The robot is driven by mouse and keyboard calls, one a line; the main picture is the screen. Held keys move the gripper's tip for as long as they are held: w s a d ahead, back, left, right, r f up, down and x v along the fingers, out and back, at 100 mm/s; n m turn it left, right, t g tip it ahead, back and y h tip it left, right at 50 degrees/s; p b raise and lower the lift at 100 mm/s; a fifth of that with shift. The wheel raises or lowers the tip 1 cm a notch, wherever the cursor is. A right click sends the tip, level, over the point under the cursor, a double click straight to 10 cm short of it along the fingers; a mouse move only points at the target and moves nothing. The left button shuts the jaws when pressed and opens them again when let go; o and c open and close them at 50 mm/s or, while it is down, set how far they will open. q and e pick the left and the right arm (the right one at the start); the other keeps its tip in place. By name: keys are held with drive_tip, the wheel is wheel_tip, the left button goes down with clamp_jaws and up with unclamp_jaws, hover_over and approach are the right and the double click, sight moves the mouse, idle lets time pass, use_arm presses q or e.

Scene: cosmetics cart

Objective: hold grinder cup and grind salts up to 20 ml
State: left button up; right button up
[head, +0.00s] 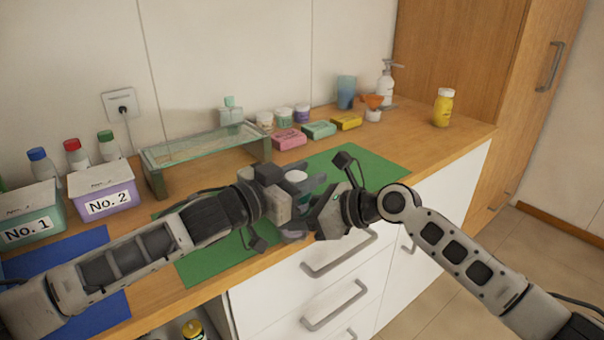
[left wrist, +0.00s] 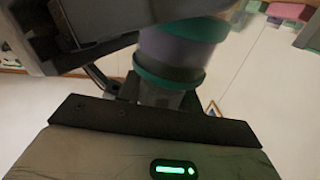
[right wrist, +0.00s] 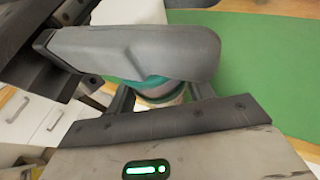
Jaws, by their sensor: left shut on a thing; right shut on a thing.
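The grinder cup (left wrist: 178,50) is a translucent cylinder with teal bands, seen close in the left wrist view. A teal and clear part of it also shows in the right wrist view (right wrist: 160,88). My left gripper (head: 296,204) is shut on the cup above the front edge of the counter. My right gripper (head: 322,212) is shut on the same cup from the right side. In the head view the two grippers nearly meet and hide most of the cup; a whitish round top (head: 297,176) shows between them. The salt level cannot be read.
A green mat (head: 375,172) lies under and behind the grippers, and a blue mat (head: 95,300) lies at left. Boxes No. 1 (head: 30,222) and No. 2 (head: 104,196), a glass-topped stand (head: 200,148), soap boxes and bottles line the back. A yellow jar (head: 443,108) stands at right.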

use_arm(q)
drive_tip(key=shift+s+d+r+m+g+h, duration=0.1)
drive_tip(key=shift+m+g+h, duration=0.35)
drive_tip(key=shift+g, duration=0.1)
drive_tip(key=shift+s+d+r+m+g+h, duration=0.1)
drive_tip(key=shift+m+g+h, duration=0.25)
drive_tip(key=shift+m+g, duration=0.15)
drive_tip(key=m+g+h, duration=0.1)
drive_tip(key=g, duration=0.1)
drive_tip(key=m+g+h, duration=0.1)
drive_tip(key=m+g, duration=0.1)
drive_tip(key=g, duration=0.1)
drive_tip(key=shift+s+f, duration=0.1)
drive_tip(key=shift+f, duration=0.05)
drive_tip(key=m+g, duration=0.1)
drive_tip(key=g, duration=0.1)
drive_tip(key=m+g, duration=0.3)
drive_tip(key=g, duration=0.1)
drive_tip(key=shift+s+d+m+g, duration=0.1)
drive_tip(key=shift+s+m+g, duration=0.15)
drive_tip(key=shift+s+g, duration=0.1)
drive_tip(key=shift+s+f+m+g, duration=0.15)
drive_tip(key=shift+m+g, duration=0.25)
drive_tip(key=shift+g, duration=0.3)
drive_tip(key=shift+s, duration=0.1)
drive_tip(key=o, duration=1)
drive_tip(key=v, duration=0.7)
drive_tip(key=shift+a, duration=0.35)
